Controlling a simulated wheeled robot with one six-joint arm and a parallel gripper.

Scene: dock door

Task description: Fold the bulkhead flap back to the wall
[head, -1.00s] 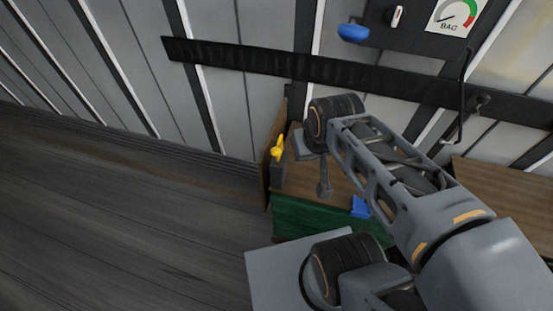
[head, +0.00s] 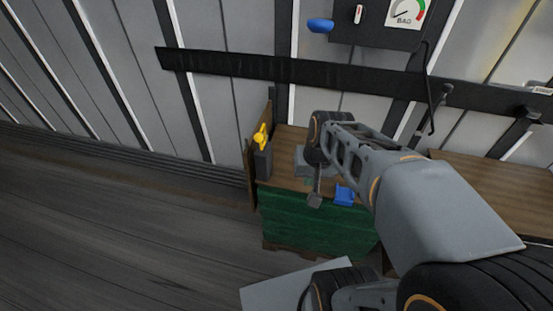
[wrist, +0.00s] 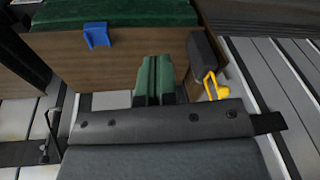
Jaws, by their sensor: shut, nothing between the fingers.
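What looks like the flap is a brown wood-grained panel (head: 288,172) with a green front (head: 315,222), against the ribbed wall. The wrist view shows the brown panel (wrist: 115,65) and the green part (wrist: 120,12) along its far edge. A dark block (head: 263,162) with a yellow handle (head: 260,136) is at its left end, by a thin upright board (head: 250,160). A blue piece (head: 344,194) is at the panel's front edge. My gripper (wrist: 157,62) has green finger pads together and empty, over the brown panel, left of the yellow handle in the wrist view. I cannot tell if it touches.
A black rail (head: 230,66) runs along the wall above the panel. A gauge box (head: 380,20) with a blue knob (head: 320,25) hangs above it. A second wooden board (head: 500,185) is at the right. The plank floor (head: 110,220) at left is clear.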

